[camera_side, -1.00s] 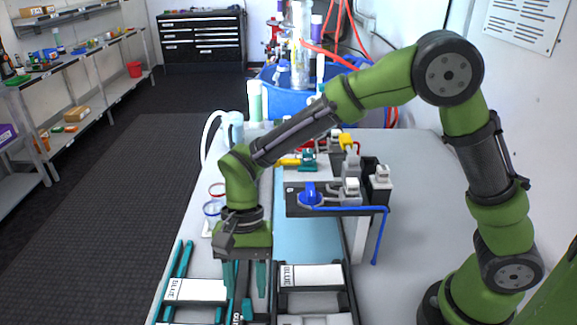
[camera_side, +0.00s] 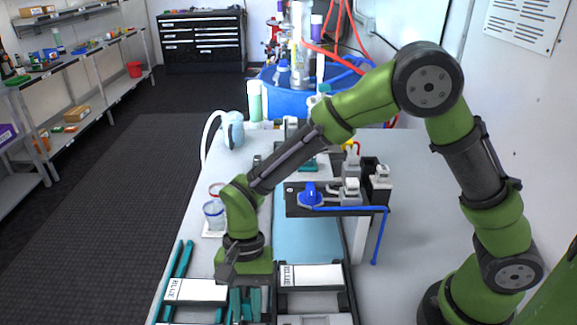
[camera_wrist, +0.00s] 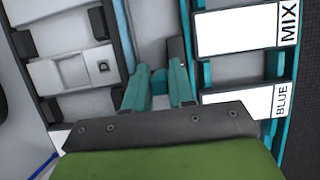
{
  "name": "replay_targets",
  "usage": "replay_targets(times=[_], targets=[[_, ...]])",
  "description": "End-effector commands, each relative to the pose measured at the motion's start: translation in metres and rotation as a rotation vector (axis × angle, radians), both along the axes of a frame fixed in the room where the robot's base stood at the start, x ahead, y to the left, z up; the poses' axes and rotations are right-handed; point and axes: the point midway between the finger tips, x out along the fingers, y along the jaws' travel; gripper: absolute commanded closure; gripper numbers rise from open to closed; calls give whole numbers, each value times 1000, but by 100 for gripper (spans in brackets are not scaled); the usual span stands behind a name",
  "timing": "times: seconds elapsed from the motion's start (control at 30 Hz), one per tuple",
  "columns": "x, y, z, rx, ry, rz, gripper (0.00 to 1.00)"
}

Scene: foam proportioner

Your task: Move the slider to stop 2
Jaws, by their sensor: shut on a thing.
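My gripper (camera_side: 245,297) is low at the near end of the bench, between a left panel marked BLUE (camera_side: 197,290) and a right panel marked BLUE (camera_side: 311,276). Most of that piece is hidden by the fingers. A dark block (camera_wrist: 175,50) stands just beyond the fingertips. I cannot make out any stop numbers, so which stop the slider is at cannot be told.
In the wrist view, a white MIX label (camera_wrist: 237,34) is on the right and a pale block with a dark mark (camera_wrist: 75,72) on the left. A dark shelf with a blue knob (camera_side: 310,194) and cups (camera_side: 214,213) stand farther back on the bench.

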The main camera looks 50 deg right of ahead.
Motion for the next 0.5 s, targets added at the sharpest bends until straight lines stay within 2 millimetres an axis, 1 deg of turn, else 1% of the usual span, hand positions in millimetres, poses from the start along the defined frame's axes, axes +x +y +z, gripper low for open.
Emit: replay_targets(times=[0.27, 0.37, 0.5], targets=[[2, -2, 0, -1, 1, -2, 100], [12, -11, 0, -1, -1, -3, 100], [39, -38, 0, -1, -1, -9, 100]])
